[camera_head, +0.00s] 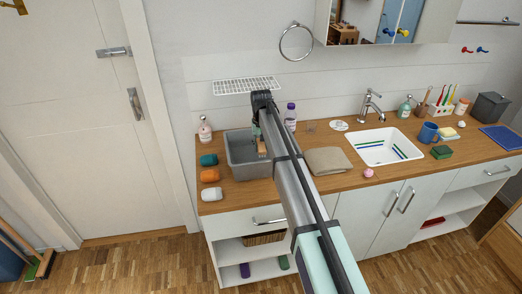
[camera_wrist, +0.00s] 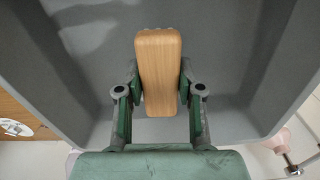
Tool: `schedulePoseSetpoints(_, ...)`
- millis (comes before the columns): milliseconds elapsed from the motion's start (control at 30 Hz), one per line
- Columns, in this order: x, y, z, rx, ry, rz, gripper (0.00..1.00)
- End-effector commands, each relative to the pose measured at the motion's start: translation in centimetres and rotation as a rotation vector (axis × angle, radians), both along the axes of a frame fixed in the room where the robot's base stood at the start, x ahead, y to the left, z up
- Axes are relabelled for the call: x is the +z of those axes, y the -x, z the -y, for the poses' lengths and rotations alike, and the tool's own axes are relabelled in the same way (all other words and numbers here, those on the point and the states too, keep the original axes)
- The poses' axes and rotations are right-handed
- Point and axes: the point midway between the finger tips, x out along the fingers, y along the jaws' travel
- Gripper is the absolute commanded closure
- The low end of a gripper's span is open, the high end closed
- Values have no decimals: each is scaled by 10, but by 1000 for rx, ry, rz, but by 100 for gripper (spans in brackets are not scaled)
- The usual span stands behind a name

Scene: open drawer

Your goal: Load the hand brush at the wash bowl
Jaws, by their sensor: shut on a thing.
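The hand brush (camera_wrist: 158,65) shows as a pale wooden block in the wrist view, between the two green-padded fingers. My gripper (camera_wrist: 160,95) is shut on the brush. The grey wash bowl (camera_wrist: 60,75) surrounds the brush in that view. In the head view, the wash bowl (camera_head: 247,174) stands on the left part of the wooden counter, and my gripper (camera_head: 260,136) points down over it with the brush (camera_head: 262,150) low at its tips. I cannot tell whether the brush touches the bowl's bottom.
A beige towel (camera_head: 328,160) and white sink (camera_head: 362,137) are to the right. A wire rack (camera_head: 245,85) hangs above.

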Motion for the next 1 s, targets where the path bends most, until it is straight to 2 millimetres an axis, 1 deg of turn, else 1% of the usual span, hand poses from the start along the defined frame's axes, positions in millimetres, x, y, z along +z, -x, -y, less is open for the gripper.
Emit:
schedulePoseSetpoints(33, 6, 0, 0, 0, 0, 0, 96)
schedulePoseSetpoints(1000, 76, 0, 0, 0, 0, 0, 96)
